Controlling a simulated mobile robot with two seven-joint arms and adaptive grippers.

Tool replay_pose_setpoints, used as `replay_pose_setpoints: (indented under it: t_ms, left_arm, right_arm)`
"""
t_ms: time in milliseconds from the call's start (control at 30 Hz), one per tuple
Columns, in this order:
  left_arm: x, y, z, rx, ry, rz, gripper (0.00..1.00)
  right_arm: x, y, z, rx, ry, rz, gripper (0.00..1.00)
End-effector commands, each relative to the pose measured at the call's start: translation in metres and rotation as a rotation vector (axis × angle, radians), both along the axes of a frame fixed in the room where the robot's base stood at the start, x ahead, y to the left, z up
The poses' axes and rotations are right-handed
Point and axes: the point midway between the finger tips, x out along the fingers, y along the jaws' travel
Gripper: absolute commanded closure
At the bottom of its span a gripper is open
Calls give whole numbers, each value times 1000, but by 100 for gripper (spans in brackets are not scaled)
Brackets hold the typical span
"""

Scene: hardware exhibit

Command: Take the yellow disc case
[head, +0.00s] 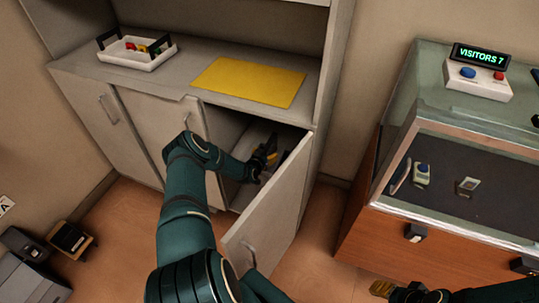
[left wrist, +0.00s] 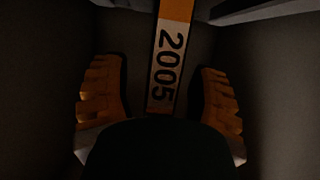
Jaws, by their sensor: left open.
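The yellow disc case (left wrist: 166,65) shows in the left wrist view as an upright narrow spine, orange-yellow at the top with a pale label reading 2005. My left gripper (left wrist: 161,72) is open, with one ribbed finger on each side of the spine and dark gaps between. In the head view my left gripper (head: 265,159) is inside the open cabinet, where I cannot tell the case from the yellow fingers. The case's lower end is hidden behind the dark gripper body. My right gripper (head: 390,289) is partly visible at the bottom edge; its opening is unclear.
The open cabinet door (head: 268,205) stands right of my left forearm. A yellow sheet (head: 248,82) and a white tray (head: 137,53) lie on the counter above. A glass display case (head: 455,185) stands at right.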

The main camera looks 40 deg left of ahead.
Motion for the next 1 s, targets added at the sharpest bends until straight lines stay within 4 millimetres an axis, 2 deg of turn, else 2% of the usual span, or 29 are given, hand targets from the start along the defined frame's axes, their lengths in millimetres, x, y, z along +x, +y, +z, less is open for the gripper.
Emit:
replay_pose_setpoints:
  t_ms: [100,367,467,533,567,1000]
  left_arm:
    - [8,2,-5,0,1,0,40]
    - [9,3,-4,0,0,0,40]
    - [9,3,-4,0,1,0,70]
    - [9,3,-4,0,0,0,94]
    - [9,3,-4,0,1,0,100]
    - [9,3,-3,0,0,0,100]
  right_arm:
    - [1,0,-4,0,-2,-1,53]
    - [1,0,-4,0,-2,-1,53]
    - [1,0,-4,0,-2,-1,53]
    - [1,0,-4,0,-2,-1,53]
    - [1,0,-4,0,-2,-1,53]
    - [1,0,-4,0,-2,-1,53]
